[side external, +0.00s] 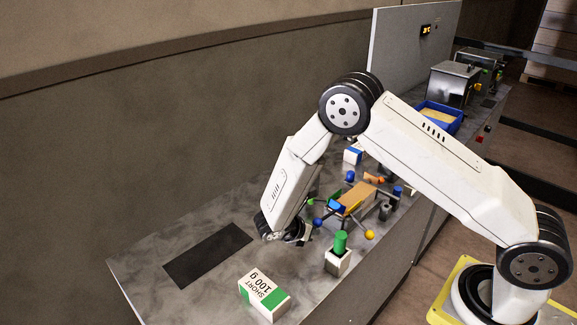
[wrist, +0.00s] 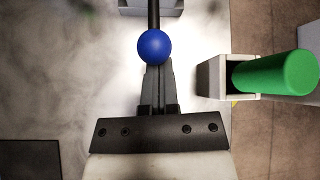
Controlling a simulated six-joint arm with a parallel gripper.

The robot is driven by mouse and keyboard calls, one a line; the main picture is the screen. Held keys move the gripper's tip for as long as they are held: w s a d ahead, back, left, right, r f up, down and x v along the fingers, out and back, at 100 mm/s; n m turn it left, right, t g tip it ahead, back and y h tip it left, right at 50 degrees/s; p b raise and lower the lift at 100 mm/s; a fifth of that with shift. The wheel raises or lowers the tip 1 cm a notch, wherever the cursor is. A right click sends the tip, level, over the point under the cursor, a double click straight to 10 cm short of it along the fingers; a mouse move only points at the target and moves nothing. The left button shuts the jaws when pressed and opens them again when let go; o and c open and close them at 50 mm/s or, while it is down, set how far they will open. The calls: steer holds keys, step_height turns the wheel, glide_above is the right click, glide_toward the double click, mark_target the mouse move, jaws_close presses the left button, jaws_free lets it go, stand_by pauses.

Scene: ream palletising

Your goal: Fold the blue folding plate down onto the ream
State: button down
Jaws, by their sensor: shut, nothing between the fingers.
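The tan ream (side external: 357,196) lies in the folding fixture in the side view. A small blue plate (side external: 336,206) shows at its near left end and looks raised rather than flat; its exact angle is hard to tell. A blue ball knob (side external: 317,222) on a rod stands out from that side. My gripper (side external: 306,238) is low over the table, close to this knob. In the wrist view the fingers of my gripper (wrist: 157,80) are shut and empty, just behind a blue ball (wrist: 154,46). I cannot tell whether they touch it.
A green cylinder (side external: 340,241) stands in a pale holder near my gripper. A white and green box (side external: 264,294) and a dark mat (side external: 208,254) lie on the table's near part. Other knobs stick out around the fixture, including a yellow one (side external: 369,235).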

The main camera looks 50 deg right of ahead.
mark_target(317, 222)
steer(key=shift+r+y, duration=0.3)
steer(key=shift+d+r+y, duration=0.2)
steer(key=shift+r+y, duration=0.55)
steer(key=shift+y, duration=0.05)
steer(key=shift+d+r+y, duration=0.2)
steer(key=shift+r+y, duration=0.5)
steer(key=shift+y, duration=0.1)
steer(key=shift+d+r+y, duration=0.5)
steer(key=shift+r+y, duration=0.3)
steer(key=shift+y, duration=0.25)
steer(key=shift+d+r+y, duration=0.45)
steer(key=shift+r+y, duration=0.35)
steer(key=shift+y, duration=0.25)
steer(key=shift+d+r, duration=1.1)
steer(key=shift+d, duration=0.25)
steer(key=shift+d+r, duration=0.1)
steer(key=shift+d, duration=0.05)
steer(key=a, duration=0.4)
step_height(317, 222, up, 9)
steer(key=d, duration=0.1)
steer(key=shift+s+d, duration=0.1)
